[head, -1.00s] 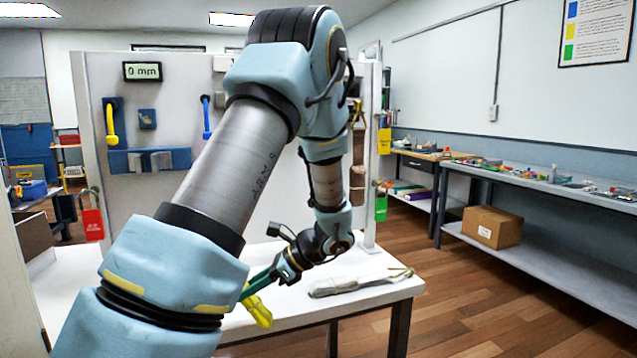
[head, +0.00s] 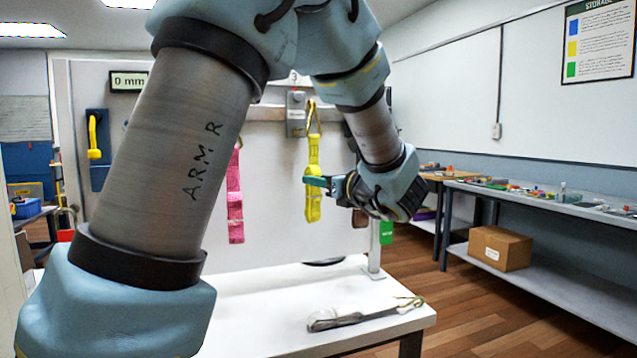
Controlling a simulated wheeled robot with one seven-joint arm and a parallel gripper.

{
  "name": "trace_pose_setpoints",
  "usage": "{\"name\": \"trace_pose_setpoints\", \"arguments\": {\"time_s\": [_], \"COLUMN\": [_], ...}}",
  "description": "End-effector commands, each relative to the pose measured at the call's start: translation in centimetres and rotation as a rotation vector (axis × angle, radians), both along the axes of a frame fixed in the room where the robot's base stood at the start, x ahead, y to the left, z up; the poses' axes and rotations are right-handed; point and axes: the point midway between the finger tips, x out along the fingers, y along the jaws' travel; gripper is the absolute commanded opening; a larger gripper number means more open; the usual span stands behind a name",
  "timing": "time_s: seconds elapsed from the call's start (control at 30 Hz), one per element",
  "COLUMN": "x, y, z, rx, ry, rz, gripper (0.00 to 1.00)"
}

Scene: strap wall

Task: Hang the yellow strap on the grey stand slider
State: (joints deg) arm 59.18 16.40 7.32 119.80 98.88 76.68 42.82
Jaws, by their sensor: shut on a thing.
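The yellow strap (head: 313,206) hangs upright in front of the white wall panel, with a metal ring (head: 315,118) at its top. My gripper (head: 316,182) is shut on the strap about midway down, coming from the right. The grey stand slider (head: 296,114) appears to be the grey block on the horizontal rail, just left of the ring. I cannot tell whether the ring is on the slider's hook or only in front of it.
A grey strap (head: 362,315) lies on the white table (head: 270,312). A green tag (head: 386,232) hangs at the panel's right edge. A display (head: 128,82) reads 0 mm.

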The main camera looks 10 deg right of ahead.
Motion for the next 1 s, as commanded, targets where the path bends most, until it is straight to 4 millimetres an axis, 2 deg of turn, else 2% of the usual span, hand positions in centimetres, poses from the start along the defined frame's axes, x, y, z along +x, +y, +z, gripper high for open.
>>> {"name": "trace_pose_setpoints", "arguments": {"time_s": [1.0], "x": [5.8], "y": [0.8], "z": [-0.6], "rx": [0.0], "ry": [0.001], "rz": [0.002], "gripper": [0.0]}}
